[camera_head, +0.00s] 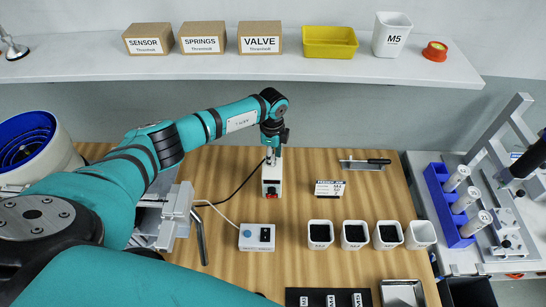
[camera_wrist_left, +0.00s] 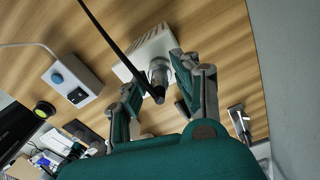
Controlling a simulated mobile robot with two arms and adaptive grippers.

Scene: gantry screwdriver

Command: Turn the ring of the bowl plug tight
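My left gripper (camera_head: 272,150) points down over a small white box (camera_head: 271,181) near the middle of the bench. In the left wrist view, this white box (camera_wrist_left: 152,47) carries a round metal plug with a ring (camera_wrist_left: 158,70), and a black cable ends at it. The left gripper (camera_wrist_left: 156,76) has its two fingers apart, one on each side of the plug. I cannot tell whether either finger touches the ring. The black cable crosses in front of the box and hides part of the plug. My right gripper is not in view.
A blue-lined bowl (camera_head: 28,142) stands at the left. A grey box with a blue button (camera_head: 257,237) and a metal bracket (camera_head: 178,213) lie nearby. A black-handled tool (camera_head: 364,163) and several bins (camera_head: 355,235) are at the right. A shelf (camera_head: 100,60) runs behind.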

